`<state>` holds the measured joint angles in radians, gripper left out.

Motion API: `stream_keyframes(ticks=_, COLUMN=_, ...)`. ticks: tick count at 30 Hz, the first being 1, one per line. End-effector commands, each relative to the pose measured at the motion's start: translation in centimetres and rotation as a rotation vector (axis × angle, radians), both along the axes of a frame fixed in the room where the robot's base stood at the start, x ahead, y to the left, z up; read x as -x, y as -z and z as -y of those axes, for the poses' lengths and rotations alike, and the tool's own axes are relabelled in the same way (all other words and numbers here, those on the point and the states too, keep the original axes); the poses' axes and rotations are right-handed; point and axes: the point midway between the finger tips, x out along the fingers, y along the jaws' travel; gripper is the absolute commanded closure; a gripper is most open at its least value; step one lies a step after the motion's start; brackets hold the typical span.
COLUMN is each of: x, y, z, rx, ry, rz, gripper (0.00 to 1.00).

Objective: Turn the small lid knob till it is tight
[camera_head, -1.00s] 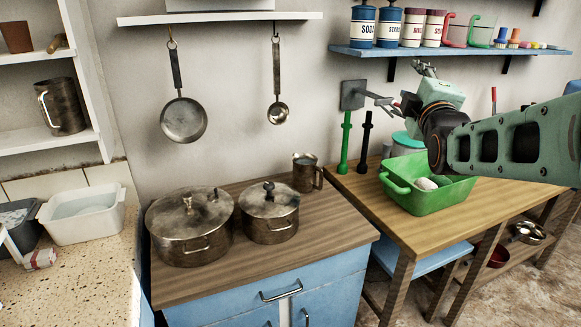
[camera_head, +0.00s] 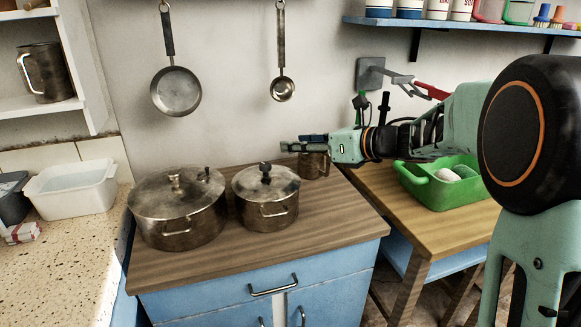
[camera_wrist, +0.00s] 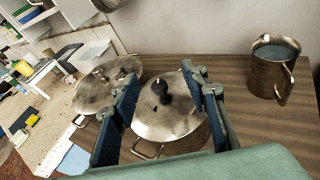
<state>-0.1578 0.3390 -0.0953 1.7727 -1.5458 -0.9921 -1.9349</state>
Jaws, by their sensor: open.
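The smaller metal pot (camera_head: 266,208) stands on the wooden counter with its lid (camera_head: 266,184) on. A small dark knob (camera_head: 265,170) sits at the lid's centre. The knob also shows in the wrist view (camera_wrist: 164,90), between the two fingers in the picture. My gripper (camera_head: 291,147) is open and empty, held above and right of the knob in the head view. In the wrist view my open gripper (camera_wrist: 161,70) frames the smaller lid, with the fingers apart from the knob.
A larger lidded pot (camera_head: 178,210) stands close on the left. A metal mug (camera_head: 313,165) stands behind to the right, partly hidden by my gripper. A pan (camera_head: 176,92) and ladle (camera_head: 282,88) hang on the wall. The counter front is clear.

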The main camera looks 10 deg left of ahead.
Motion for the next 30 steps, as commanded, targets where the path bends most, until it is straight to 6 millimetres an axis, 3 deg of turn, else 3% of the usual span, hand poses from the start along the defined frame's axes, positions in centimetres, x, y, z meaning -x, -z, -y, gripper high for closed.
stream_keyframes(ticks=1, x=0.5, y=1.8, z=-0.5, rx=0.039, ry=-0.051, rz=0.013, gripper=0.59)
stream_keyframes(ticks=3, x=1.3, y=3.2, z=-1.2, rx=0.082, ry=-0.111, rz=0.028, gripper=0.59)
stream_keyframes(ticks=6, x=2.0, y=4.3, z=-1.6, rx=0.117, ry=-0.159, rz=0.044, gripper=0.59)
stream_keyframes(ticks=11, x=1.9, y=5.1, z=-2.8, rx=0.127, ry=-0.178, rz=0.046, gripper=0.59)
stream_keyframes(ticks=24, x=-0.3, y=8.0, z=-9.5, rx=0.126, ry=-0.173, rz=0.046, gripper=0.59)
stream_keyframes(ticks=30, x=-0.9, y=8.5, z=-11.0, rx=0.126, ry=-0.171, rz=0.046, gripper=0.59)
